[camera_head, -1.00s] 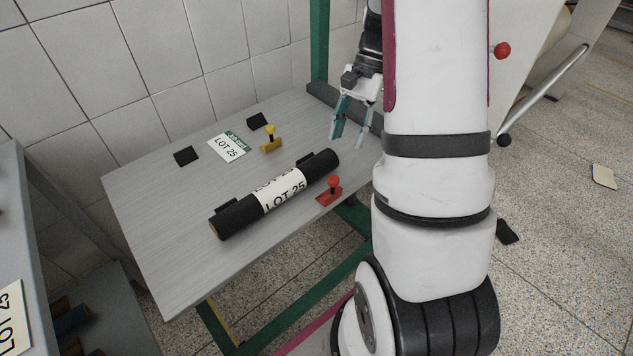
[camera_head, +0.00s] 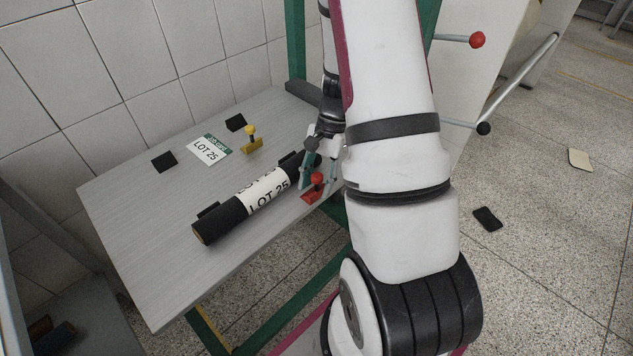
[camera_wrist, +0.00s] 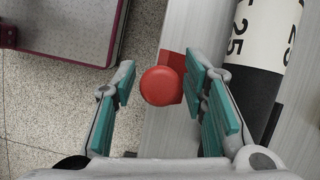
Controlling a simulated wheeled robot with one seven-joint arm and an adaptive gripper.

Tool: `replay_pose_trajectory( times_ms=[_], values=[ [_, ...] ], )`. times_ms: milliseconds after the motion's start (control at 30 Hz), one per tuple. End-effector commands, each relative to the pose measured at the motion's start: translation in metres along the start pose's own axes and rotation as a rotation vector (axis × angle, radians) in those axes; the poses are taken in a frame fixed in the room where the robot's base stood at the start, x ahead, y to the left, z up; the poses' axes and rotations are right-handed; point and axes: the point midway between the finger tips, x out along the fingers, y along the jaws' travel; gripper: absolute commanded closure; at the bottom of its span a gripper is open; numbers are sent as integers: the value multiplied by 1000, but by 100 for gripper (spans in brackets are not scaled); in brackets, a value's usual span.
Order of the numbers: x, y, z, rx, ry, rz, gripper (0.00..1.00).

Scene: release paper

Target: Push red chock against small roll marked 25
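The black small roll (camera_head: 221,219) with a white LOT 25 label lies diagonally on the grey table (camera_head: 130,235). The red chock (camera_head: 314,194) with its round red knob sits near the table's front edge, beside the right end of the roll. In the wrist view the knob (camera_wrist: 161,86) shows between the teal fingers of my gripper (camera_wrist: 160,95), with space visible on the left side and the right finger close to it. My gripper also shows at the chock in the head view (camera_head: 318,172); it is open. The roll's label (camera_wrist: 262,30) is at the wrist view's right.
A yellow chock (camera_head: 251,143) stands behind the roll, near a LOT 25 card (camera_head: 208,150) and two black blocks (camera_head: 164,161). A green post (camera_head: 296,40) and tiled wall bound the table's back. The table's left part is clear.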

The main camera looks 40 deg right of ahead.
Motion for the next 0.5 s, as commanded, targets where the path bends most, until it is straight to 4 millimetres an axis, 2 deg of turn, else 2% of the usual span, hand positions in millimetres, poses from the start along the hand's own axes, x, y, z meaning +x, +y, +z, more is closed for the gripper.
replay_pose_trajectory(
  times_ms=[267, 300, 467, 500],
  values=[
    [2, 0, 0, 0, 1, -1, 60],
    [2, 0, 0, 0, 1, -1, 63],
    [2, 0, 0, -1, 1, -1, 99],
    [2, 0, 0, -1, 1, 0, 100]
  ],
)
